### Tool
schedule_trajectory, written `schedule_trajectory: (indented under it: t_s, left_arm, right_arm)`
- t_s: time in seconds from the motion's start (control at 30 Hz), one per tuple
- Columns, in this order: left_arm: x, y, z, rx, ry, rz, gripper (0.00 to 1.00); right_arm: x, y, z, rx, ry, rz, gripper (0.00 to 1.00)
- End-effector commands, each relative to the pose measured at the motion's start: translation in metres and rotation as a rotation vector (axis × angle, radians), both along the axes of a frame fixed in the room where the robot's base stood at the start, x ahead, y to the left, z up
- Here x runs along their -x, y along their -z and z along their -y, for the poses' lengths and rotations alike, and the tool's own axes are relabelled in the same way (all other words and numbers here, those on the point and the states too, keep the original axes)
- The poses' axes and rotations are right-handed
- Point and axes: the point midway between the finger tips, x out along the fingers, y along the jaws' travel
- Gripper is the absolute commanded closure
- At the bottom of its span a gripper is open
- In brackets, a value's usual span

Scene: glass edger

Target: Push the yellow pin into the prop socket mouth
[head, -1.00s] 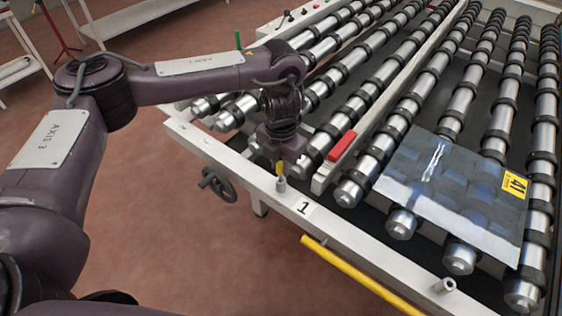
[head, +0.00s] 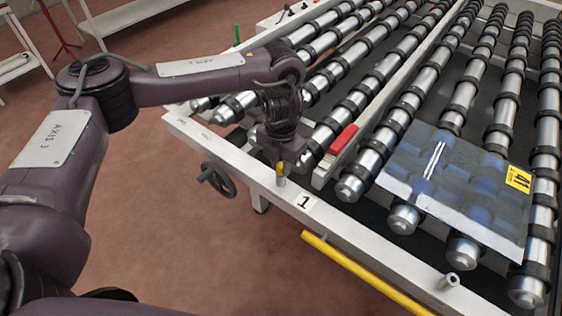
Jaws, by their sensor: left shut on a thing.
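The yellow pin (head: 280,168) is upright in my left gripper (head: 279,162), which points down over the white front rail of the roller table. The gripper is shut on the pin's upper part, which is partly hidden by it. The prop socket (head: 281,181), a small grey metal tube on the rail, is directly under the pin. The pin's lower end meets the socket mouth in this view; how deep it sits I cannot tell. My right gripper is not in view.
A red block (head: 344,139) sits on the divider behind. A glass sheet (head: 455,190) lies on the rollers at right. A second metal tube (head: 448,281) stands further along the rail. A handwheel (head: 218,180) hangs below.

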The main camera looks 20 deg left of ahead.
Motion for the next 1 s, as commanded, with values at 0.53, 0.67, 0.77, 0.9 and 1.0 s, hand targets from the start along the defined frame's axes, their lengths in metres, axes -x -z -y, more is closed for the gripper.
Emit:
schedule_trajectory:
  t_s: [0.53,0.67,0.77,0.9,1.0]
  left_arm:
    - [0.0,0.006,0.0,0.0,0.0,0.0,0.53]
    - [0.0,0.006,0.0,0.0,0.0,0.0,0.53]
    - [-0.001,0.002,0.0,0.0,0.001,0.002,0.53]
    - [-0.002,-0.016,0.0,0.0,0.003,0.006,0.53]
    - [-0.002,-0.034,0.0,-0.001,0.002,0.007,0.53]
  right_arm:
    - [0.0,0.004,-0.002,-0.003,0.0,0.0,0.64]
    - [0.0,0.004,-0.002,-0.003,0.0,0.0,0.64]
    - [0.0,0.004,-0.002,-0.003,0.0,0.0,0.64]
    - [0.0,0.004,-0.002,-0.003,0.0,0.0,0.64]
    - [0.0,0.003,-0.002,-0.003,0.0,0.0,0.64]
